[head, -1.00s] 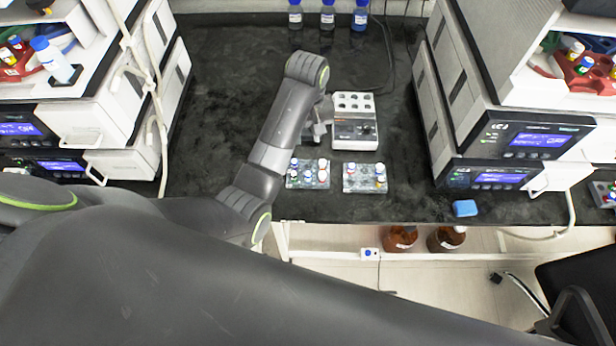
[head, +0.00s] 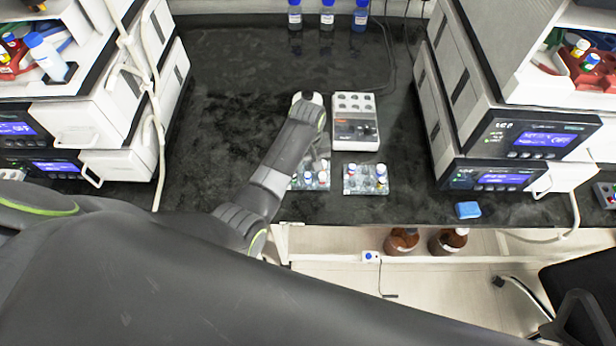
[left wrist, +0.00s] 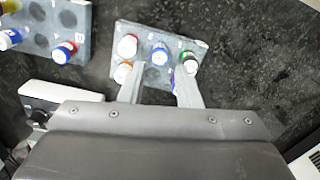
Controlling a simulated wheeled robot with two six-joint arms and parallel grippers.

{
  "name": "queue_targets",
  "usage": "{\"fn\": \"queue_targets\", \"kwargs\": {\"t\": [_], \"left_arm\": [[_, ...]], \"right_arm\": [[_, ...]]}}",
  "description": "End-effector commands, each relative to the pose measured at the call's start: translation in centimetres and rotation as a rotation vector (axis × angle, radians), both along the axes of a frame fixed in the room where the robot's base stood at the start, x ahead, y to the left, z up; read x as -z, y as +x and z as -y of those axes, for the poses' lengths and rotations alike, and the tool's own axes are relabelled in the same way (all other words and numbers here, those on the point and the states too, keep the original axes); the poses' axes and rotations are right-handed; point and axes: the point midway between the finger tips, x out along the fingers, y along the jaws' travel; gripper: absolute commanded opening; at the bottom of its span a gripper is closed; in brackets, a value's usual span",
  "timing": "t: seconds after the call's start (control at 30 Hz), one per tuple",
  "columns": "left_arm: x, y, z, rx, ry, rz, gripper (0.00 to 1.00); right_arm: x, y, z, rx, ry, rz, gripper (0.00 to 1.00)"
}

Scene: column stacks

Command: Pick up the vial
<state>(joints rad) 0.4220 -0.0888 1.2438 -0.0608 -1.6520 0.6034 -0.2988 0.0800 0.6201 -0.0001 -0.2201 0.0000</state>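Small vials with coloured caps stand in two clear racks on the black bench. The left rack (head: 297,186) is partly covered by my left arm. My left gripper (head: 318,166) is over it, pointing down. In the left wrist view the open fingers (left wrist: 159,76) reach over this rack's near edge, with nothing visible between them. The last two are close to the fingers; contact cannot be told. My right gripper is out of view.
The right rack (head: 352,187) holds several vials. A white mixer-like device (head: 368,145) stands just behind the racks. Blue-capped bottles (head: 328,16) stand at the back. Instrument stacks (head: 535,140) flank the bench. A blue block (head: 467,210) lies at the front edge.

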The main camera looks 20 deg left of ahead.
Motion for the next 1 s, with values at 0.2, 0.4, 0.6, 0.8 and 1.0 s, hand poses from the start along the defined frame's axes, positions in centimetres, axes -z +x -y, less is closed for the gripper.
{"fn": "queue_targets", "kwargs": {"t": [0.2, 0.4, 0.6, 0.8, 1.0], "left_arm": [[2.7, -0.1, 0.1, 0.0, 0.0, -0.004, 0.3], [3.9, -0.1, 0.1, 0.0, 0.0, -0.001, 0.3], [4.0, -0.1, 0.1, 0.0, 0.0, 0.0, 0.3], [4.0, -0.1, 0.1, 0.0, 0.0, 0.0, 0.09], [4.0, -0.1, 0.1, 0.0, 0.0, 0.0, 0.0]], "right_arm": [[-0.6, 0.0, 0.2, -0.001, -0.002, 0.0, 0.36], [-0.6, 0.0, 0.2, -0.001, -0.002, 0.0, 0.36], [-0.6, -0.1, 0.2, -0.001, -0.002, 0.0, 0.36], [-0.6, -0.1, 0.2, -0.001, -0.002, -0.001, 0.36], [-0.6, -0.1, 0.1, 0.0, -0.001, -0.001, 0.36]]}}
